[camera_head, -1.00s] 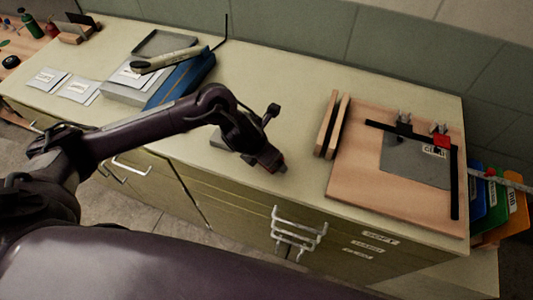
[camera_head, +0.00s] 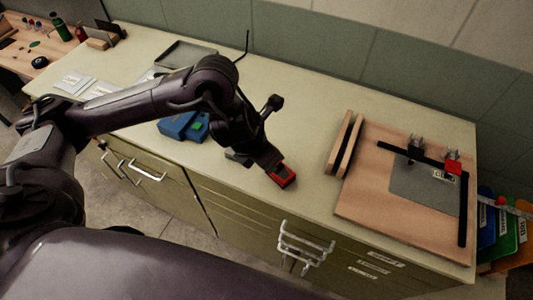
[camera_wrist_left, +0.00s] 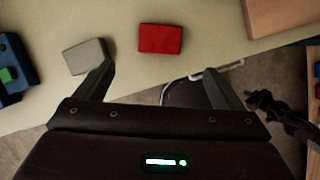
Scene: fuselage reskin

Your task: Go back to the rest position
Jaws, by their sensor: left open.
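My left gripper (camera_head: 264,140) is above the counter near its front edge, seen from behind its arm. In the left wrist view, the gripper (camera_wrist_left: 158,88) has its two fingers wide apart with nothing between them. A red block (camera_head: 283,177) lies on the counter just beyond the gripper; it also shows in the left wrist view (camera_wrist_left: 160,38), ahead of the fingers and apart from them. A grey block (camera_wrist_left: 86,56) lies beside the left finger tip in that view.
A wooden board (camera_head: 385,212) with a grey sheet (camera_head: 420,186), black strips and clamps lies on the right of the counter (camera_head: 310,110). A blue device (camera_head: 180,127) with a green button is partly behind my arm. Drawer handles (camera_head: 303,246) stick out in front.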

